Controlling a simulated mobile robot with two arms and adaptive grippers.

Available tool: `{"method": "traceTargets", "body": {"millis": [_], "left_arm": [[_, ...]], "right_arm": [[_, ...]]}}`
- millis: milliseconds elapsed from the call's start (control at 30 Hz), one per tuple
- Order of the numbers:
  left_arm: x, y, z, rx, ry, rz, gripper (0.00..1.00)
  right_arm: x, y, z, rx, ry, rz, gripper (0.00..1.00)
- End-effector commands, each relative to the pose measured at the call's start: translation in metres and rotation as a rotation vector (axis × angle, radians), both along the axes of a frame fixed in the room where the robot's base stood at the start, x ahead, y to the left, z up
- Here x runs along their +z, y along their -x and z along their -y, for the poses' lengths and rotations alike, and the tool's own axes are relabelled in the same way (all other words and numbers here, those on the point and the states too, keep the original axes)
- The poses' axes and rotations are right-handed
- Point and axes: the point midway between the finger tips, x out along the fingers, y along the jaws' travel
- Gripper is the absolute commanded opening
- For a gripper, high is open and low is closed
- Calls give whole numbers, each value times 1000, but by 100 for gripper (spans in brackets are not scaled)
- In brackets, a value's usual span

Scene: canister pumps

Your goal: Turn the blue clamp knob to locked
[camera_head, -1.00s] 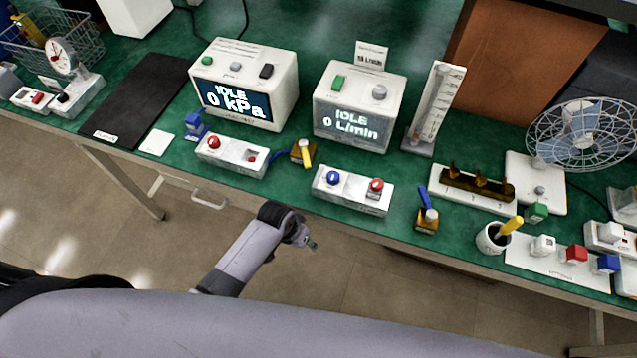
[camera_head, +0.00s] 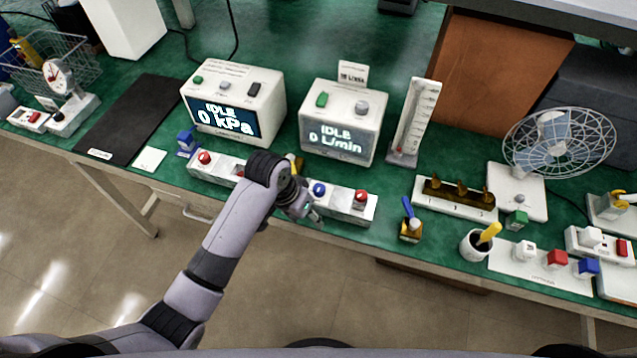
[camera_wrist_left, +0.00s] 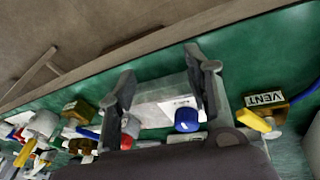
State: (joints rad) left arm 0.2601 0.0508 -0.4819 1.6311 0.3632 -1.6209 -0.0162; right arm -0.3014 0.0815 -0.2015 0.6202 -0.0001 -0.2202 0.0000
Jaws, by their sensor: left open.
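The blue knob (camera_head: 319,189) sits at the left end of a white two-knob block (camera_head: 341,203) at the bench's front. A red knob (camera_head: 360,199) stands at the block's right end. My left gripper (camera_head: 308,214) is over the bench's front edge, at the block's left part, and its wrist hides part of the area beside it. The blue knob also shows in the left wrist view (camera_wrist_left: 187,120), near one of the open fingers (camera_wrist_left: 158,72). The gripper is open and empty, apart from the knob as far as I can tell. My right gripper is not in view.
A second white block (camera_head: 207,168) with a red knob lies to the left, partly behind my arm. A blue-handled valve (camera_head: 411,229) and a cup (camera_head: 478,244) stand to the right. Two display boxes (camera_head: 240,106) (camera_head: 341,122) stand behind.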

Motion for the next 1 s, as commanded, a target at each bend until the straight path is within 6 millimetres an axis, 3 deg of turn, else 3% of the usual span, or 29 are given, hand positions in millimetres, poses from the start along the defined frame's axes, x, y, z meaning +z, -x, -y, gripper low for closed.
{"method": "traceTargets", "body": {"millis": [267,500,600,767,1000], "left_arm": [[61,-37,25,-143,-52,-6,46],[147,-71,34,-302,-200,-27,46],[171,-78,32,-333,-252,-34,46],[185,-81,31,-352,-287,-43,46],[152,-80,31,-354,-286,-50,46]], "right_arm": [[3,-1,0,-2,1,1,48],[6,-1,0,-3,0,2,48],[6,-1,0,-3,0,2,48],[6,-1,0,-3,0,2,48],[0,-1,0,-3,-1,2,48]]}}
